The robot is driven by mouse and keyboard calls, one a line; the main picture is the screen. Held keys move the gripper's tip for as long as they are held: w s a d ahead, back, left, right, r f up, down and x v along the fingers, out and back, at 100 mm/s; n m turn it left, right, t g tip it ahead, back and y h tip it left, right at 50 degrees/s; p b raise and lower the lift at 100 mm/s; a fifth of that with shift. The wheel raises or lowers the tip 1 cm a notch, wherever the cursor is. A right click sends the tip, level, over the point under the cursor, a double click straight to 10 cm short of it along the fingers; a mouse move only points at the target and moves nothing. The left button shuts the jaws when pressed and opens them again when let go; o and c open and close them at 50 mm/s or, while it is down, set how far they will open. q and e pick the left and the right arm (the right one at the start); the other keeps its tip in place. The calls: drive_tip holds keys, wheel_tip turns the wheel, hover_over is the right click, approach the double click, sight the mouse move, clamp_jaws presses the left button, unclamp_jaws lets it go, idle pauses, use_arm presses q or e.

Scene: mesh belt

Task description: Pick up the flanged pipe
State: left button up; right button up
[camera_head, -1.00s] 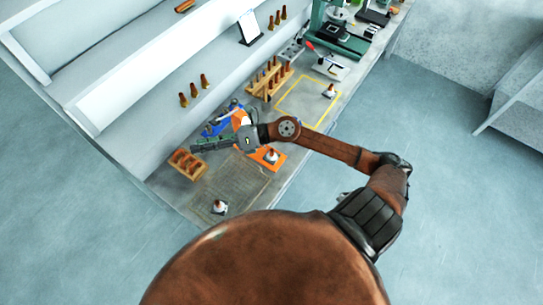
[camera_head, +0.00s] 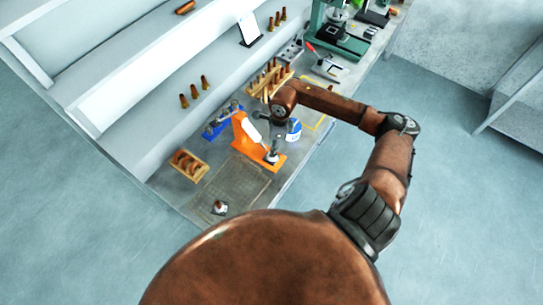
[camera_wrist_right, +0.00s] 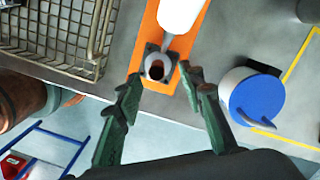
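A grey flanged pipe with a square flange and round opening (camera_wrist_right: 157,67) stands on an orange mat (camera_wrist_right: 143,40). The head view shows it at the near end of the mat (camera_head: 281,166), partly under my gripper. My right gripper (camera_head: 272,147) points down over it. In the right wrist view my right gripper (camera_wrist_right: 160,82) is open, its green fingers left and right of the pipe. I cannot tell how far above the flange the tips are, and no contact is visible. A white object (camera_wrist_right: 180,14) lies on the mat just beyond the pipe. My left gripper is not in view.
A wire mesh basket (camera_wrist_right: 62,62) lies left of the mat. A blue-and-white round container (camera_wrist_right: 257,97) is close on the right. A wooden holder (camera_head: 188,166), a blue rack (camera_head: 220,122) and a small fitting (camera_head: 219,207) are also on the bench.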

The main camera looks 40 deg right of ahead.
drive_tip(key=shift+a+f+p, duration=0.2)
drive_tip(key=shift+f, duration=0.75)
drive_tip(key=shift+a+f+p, duration=0.15)
drive_tip(key=shift+f+p, duration=0.05)
drive_tip(key=shift+f, duration=0.7)
drive_tip(key=shift+c, duration=0.6)
clamp_jaws()
drive_tip(key=shift+r, duration=0.1)
